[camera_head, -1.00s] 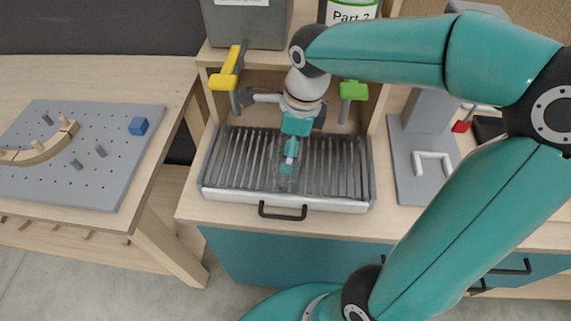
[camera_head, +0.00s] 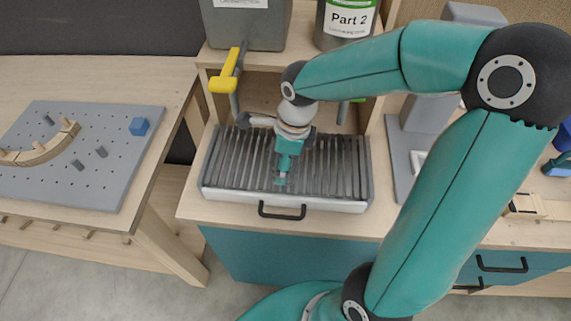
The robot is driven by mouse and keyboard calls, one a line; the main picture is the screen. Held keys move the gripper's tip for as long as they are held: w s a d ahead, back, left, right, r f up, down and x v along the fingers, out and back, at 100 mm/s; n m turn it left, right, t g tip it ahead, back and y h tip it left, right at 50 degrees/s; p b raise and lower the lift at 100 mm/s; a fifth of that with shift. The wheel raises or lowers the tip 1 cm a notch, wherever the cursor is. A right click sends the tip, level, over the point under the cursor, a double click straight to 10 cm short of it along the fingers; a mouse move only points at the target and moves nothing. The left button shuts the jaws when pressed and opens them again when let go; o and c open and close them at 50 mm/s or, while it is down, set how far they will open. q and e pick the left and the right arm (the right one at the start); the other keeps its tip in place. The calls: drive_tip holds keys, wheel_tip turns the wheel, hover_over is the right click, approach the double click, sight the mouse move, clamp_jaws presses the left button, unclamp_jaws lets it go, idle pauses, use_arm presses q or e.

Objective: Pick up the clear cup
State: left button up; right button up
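My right gripper (camera_head: 282,178) hangs from the arm that comes in from the right, pointing down over the slatted drain tray (camera_head: 235,197). Its fingertips are small and seen from above, so I cannot tell whether they are open or shut. I cannot clearly make out the clear cup; the gripper and wrist cover the middle of the tray. My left gripper is not in view.
A yellow-handled tap (camera_head: 225,78) stands behind the tray at left, with a green one partly hidden by my arm. A grey container (camera_head: 247,25) and a Part 2 container (camera_head: 346,22) stand above.

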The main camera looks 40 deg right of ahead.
drive_tip(key=shift+c, duration=1.3)
drive_tip(key=shift+r, duration=0.2)
drive_tip(key=shift+r, duration=0.6)
drive_tip(key=shift+s+r+b, duration=0.25)
drive_tip(key=shift+r+b, duration=0.3)
drive_tip(key=shift+r, duration=0.45)
drive_tip(key=s+a+b, duration=0.1)
drive_tip(key=s+b, duration=0.2)
drive_tip(key=s, duration=1.4)
drive_tip(key=shift+s+a, duration=0.3)
drive_tip(key=shift+a, duration=0.05)
